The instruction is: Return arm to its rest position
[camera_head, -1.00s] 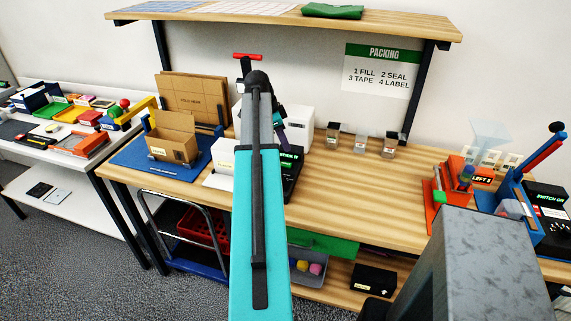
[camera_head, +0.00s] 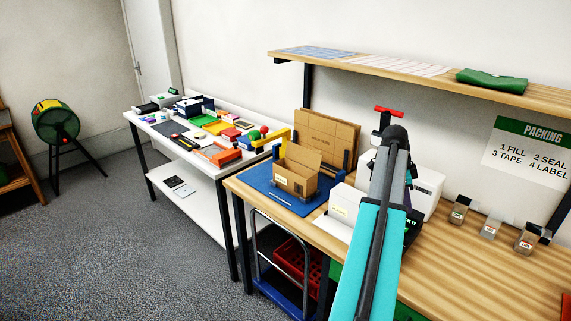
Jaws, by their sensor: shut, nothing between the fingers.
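My arm (camera_head: 368,258), teal and grey, reaches up from the bottom edge, right of centre, to a dark rounded joint in front of the packing bench. Past that joint it bends away and is mostly hidden behind the nearer link. My gripper cannot be made out; the arm's far end is hidden behind the link and among the bench things. No held object can be seen.
The wooden packing bench (camera_head: 465,262) holds an open cardboard box (camera_head: 297,178) on a blue mat, a white machine (camera_head: 428,187) beside my arm, and small labelled containers (camera_head: 490,228). A shelf (camera_head: 430,76) overhangs it. A white table (camera_head: 190,153) stands left. Grey floor is clear at left.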

